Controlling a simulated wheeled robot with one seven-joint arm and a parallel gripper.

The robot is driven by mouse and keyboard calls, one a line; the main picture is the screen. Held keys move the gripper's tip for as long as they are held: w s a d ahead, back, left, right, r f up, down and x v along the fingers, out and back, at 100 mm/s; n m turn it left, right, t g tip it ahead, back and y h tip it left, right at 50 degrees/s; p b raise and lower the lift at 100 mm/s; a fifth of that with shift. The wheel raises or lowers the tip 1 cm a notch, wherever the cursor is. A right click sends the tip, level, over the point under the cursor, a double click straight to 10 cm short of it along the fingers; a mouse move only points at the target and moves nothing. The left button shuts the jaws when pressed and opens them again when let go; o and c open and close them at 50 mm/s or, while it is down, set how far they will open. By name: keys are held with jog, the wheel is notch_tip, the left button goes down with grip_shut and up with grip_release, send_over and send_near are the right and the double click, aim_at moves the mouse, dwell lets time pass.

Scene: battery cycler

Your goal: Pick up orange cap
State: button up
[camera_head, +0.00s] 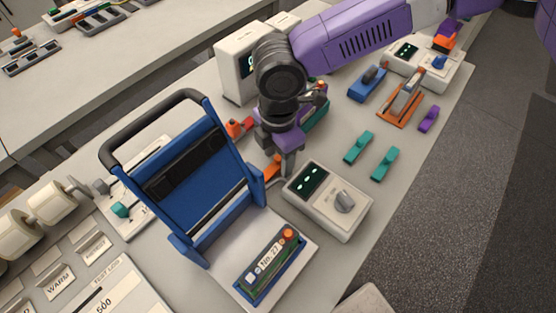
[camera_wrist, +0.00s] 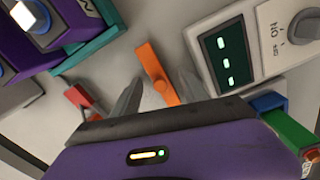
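The orange cap (camera_wrist: 156,75) is a narrow orange bar with a round boss at its middle, lying on the light bench top in the wrist view. In the head view only part of the orange cap (camera_head: 273,167) shows beside my gripper (camera_head: 285,172), which points down over it. In the wrist view my gripper (camera_wrist: 157,95) has its two grey fingers apart, one on each side of the cap. Nothing is held between them. I cannot tell whether the fingertips are level with the cap.
A white meter box (camera_head: 328,199) with a green-digit display and grey knob stands close right of the gripper. A blue fixture (camera_head: 200,180) with a raised black handle is on the left. A red part (camera_wrist: 78,97) lies near the left finger. Two teal caps (camera_head: 385,163) lie farther right.

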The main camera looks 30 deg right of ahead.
grip_shut()
jog(key=shift+r, duration=0.15)
